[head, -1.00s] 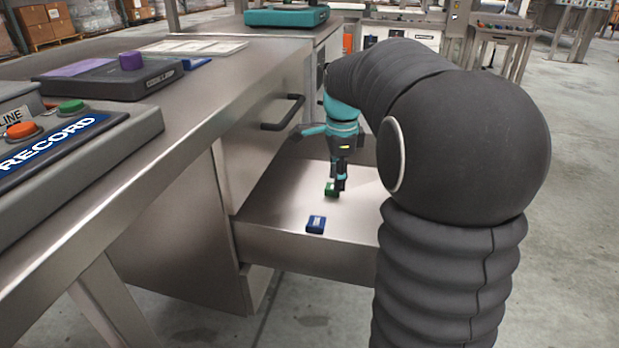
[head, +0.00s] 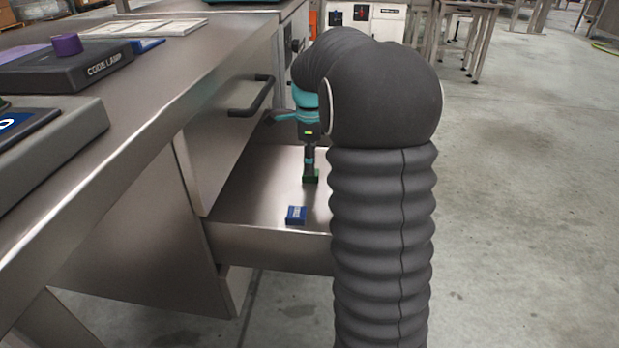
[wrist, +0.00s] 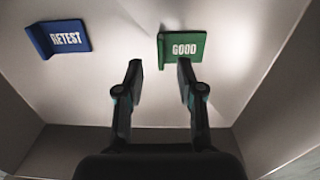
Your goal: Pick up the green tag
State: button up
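The green tag (wrist: 181,50), marked GOOD, lies on the floor of an open metal drawer (head: 262,205). The tag lies beyond the fingertips, nearer the right finger. My gripper (head: 309,170) points down into the drawer in the head view. I cannot tell the exact gap between the fingertips and the tag.
A blue tag (wrist: 61,38), marked RETEST, lies in the same drawer, left of the green one; it also shows in the head view (head: 296,215). Drawer walls surround both. A drawer front with a black handle (head: 252,97) and the worktop (head: 165,75) stand to the left.

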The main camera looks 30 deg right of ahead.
notch_tip(320, 180, down, 4)
jog(key=shift+f+b, duration=0.1)
jog(key=shift+b, duration=0.25)
grip_shut()
jog(key=shift+r, duration=0.2)
